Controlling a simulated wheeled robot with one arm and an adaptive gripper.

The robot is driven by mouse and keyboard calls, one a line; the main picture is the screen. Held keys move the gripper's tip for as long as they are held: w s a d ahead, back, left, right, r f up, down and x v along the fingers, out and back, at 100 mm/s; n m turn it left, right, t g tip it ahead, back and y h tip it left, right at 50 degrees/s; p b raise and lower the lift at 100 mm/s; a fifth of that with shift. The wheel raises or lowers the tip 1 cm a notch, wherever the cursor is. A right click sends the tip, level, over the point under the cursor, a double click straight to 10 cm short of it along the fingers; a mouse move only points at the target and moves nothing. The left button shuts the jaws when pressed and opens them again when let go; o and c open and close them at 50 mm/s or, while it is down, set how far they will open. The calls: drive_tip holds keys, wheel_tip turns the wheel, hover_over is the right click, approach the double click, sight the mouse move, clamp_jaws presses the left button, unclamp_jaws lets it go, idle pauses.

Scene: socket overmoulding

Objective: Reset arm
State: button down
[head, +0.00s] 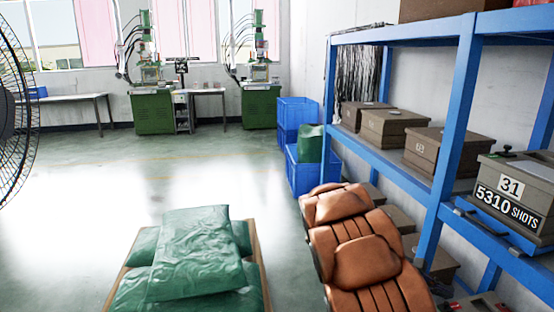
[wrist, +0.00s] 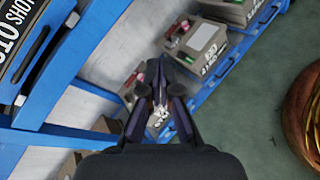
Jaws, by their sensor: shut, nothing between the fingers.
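My gripper (wrist: 160,98) shows in the wrist view, its two dark fingers closed together with nothing held. It is in the air, with the blue rack and several boxes behind and below it in that view. No other object is named by the task.
A blue rack (head: 449,150) with brown boxes, one marked 31 (head: 512,195), stands at the right. A brown leather seat (head: 362,255) and stacked green bags (head: 200,250) are in front. Blue crates (head: 297,115) stand farther back. The floor at the left centre (head: 70,200) is clear.

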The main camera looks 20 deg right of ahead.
drive_tip(key=s+a+r+m+t+y+p, duration=0.1)
drive_tip(key=s+a+r+t+y+p, duration=0.1)
drive_tip(key=a+r+p, duration=0.5)
drive_tip(key=s+a+r+m+t+y+p, duration=0.1)
drive_tip(key=s+a+r+t+y+p, duration=0.2)
drive_tip(key=a, duration=1.5)
drive_tip(key=s+a+r+m+t+y+p, duration=0.1)
drive_tip(key=s+a+r+y+p, duration=0.5)
drive_tip(key=a+r, duration=0.7)
drive_tip(key=s+t+p, duration=0.1)
drive_tip(key=s+p, duration=0.1)
drive_tip(key=p, duration=0.2)
drive_tip(key=shift+a+m+p, duration=0.25)
drive_tip(key=shift+m+p, duration=0.05)
drive_tip(key=shift+p, duration=0.1)
